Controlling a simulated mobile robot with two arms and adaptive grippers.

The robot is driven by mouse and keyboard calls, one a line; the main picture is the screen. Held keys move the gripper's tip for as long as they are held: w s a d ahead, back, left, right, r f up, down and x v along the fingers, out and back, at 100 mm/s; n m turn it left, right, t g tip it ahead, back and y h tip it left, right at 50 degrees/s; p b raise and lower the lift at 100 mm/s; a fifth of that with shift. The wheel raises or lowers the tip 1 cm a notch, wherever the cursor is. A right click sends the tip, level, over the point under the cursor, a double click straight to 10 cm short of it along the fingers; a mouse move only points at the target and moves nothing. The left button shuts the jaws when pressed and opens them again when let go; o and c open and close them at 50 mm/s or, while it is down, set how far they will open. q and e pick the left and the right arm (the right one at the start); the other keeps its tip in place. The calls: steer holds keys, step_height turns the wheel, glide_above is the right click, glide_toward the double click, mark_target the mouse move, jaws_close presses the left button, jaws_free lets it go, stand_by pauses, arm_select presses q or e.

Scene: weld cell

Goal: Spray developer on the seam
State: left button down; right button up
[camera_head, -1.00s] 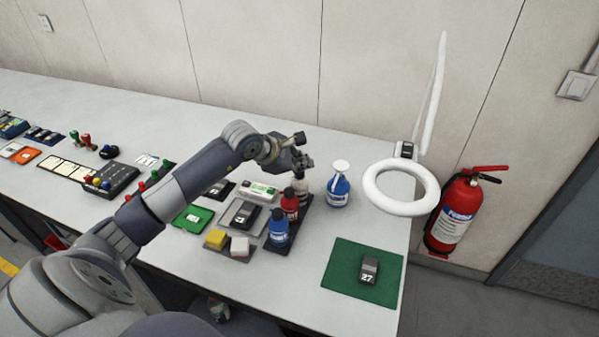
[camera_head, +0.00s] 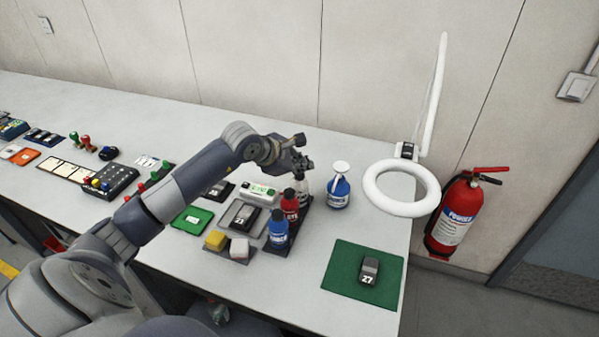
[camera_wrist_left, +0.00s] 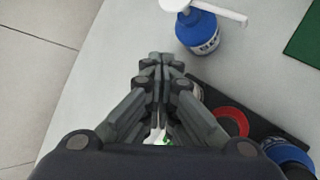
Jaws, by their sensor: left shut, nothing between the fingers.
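My left gripper (camera_head: 302,170) is shut and empty, just above a white bottle (camera_head: 303,187) at the back of a dark bottle tray (camera_head: 299,226). In the left wrist view its fingers (camera_wrist_left: 159,62) are together. The gripper hides the white bottle's top. A red bottle (camera_head: 290,206) and a blue bottle (camera_head: 278,235) stand in front of it in the same tray. A grey part marked 27 (camera_head: 369,270) lies on a green mat (camera_head: 342,284) at the right. No label reading developer is legible, and I cannot make out the seam. My right gripper is not in view.
A white ring lamp (camera_head: 372,185) overhangs the table's right end.

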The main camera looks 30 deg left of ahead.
mark_target(301, 175)
arm_select(q)
steer(key=shift+r, duration=0.65)
steer(key=shift+r+p, duration=1.35)
steer(key=shift+r, duration=1.2)
